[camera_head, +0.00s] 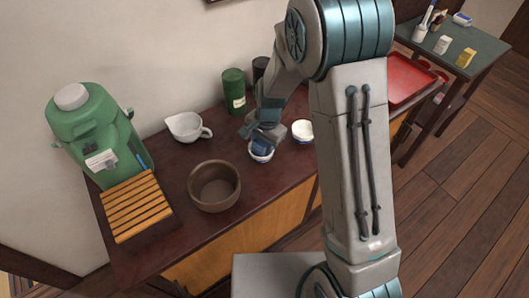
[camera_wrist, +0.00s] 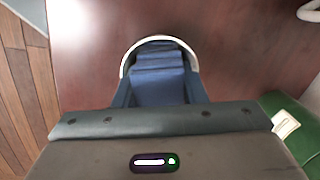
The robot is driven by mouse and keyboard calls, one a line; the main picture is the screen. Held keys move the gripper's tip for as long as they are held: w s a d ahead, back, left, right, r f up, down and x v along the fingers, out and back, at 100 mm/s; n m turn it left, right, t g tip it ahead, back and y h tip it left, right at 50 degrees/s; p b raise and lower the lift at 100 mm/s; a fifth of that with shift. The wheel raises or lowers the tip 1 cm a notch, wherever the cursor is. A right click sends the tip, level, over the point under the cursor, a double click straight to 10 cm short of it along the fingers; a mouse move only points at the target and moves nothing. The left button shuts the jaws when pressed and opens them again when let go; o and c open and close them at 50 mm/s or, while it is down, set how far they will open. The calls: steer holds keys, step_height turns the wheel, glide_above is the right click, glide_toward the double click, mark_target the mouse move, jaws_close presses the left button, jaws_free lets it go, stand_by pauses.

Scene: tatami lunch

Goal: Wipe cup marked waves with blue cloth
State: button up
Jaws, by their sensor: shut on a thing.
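My gripper (camera_head: 263,137) is shut on the blue cloth (camera_wrist: 158,82), which is folded between its fingers. The cloth also shows as a dark blue patch in the head view (camera_head: 259,147). A small white and blue cup (camera_head: 262,157) stands on the counter right below the gripper. In the wrist view its white rim (camera_wrist: 126,62) curves around the cloth, which is over or inside the cup's mouth; I cannot tell how deep. A second white cup (camera_head: 302,132) stands to the right. The markings on both cups are too small or hidden to read.
On the dark red counter (camera_head: 180,226) stand a white pitcher (camera_head: 186,127), a brown bowl (camera_head: 214,186), a green canister (camera_head: 234,91), a dark canister (camera_head: 260,68), a green dispenser (camera_head: 90,130) and a slatted wooden rack (camera_head: 135,205). A red tray (camera_head: 405,80) lies far right.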

steer(key=m+p, duration=0.1)
steer(key=m, duration=0.1)
steer(key=shift+a+r+m, duration=0.1)
steer(key=shift+r+m, duration=0.05)
steer(key=shift+m, duration=0.25)
steer(key=m+p, duration=0.3)
steer(key=m, duration=0.1)
steer(key=shift+r+t, duration=0.1)
steer(key=shift+t, duration=0.3)
steer(key=shift+a+m+h+p, duration=0.1)
steer(key=shift+m+h+p, duration=0.2)
steer(key=shift+m+p, duration=0.6)
steer(key=shift+w+f+m, duration=0.15)
steer(key=shift+f+m, duration=0.15)
steer(key=shift+m, duration=0.7)
steer(key=shift+f, duration=0.1)
